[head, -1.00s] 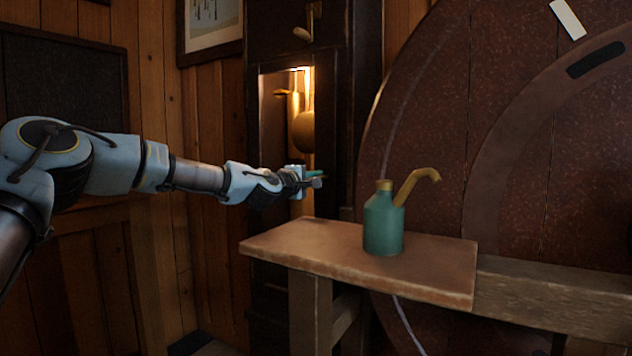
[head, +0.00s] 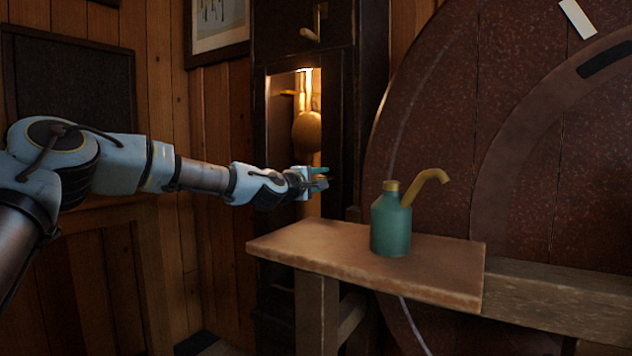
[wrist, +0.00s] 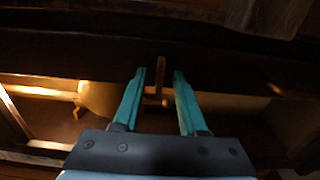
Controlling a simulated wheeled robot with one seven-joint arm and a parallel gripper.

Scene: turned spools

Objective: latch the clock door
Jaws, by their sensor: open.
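The tall dark clock case (head: 341,130) stands at the back centre. Its lit opening shows a hanging gold pendulum bob (head: 306,132). My gripper (head: 321,178) is at the right side of the opening, low down. In the wrist view my two teal fingers (wrist: 159,90) are apart. A small wooden latch piece (wrist: 157,86) stands in the gap between them, on or near the dark door frame (wrist: 90,56). I cannot tell whether either finger touches it. The pendulum bob also shows in the wrist view (wrist: 98,97).
A wooden bench (head: 350,250) with a green oil can (head: 391,225) stands in front of the clock, right of and below my gripper. A large dark red wheel (head: 500,130) fills the right. A small pale handle (head: 310,34) hangs on the upper case.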

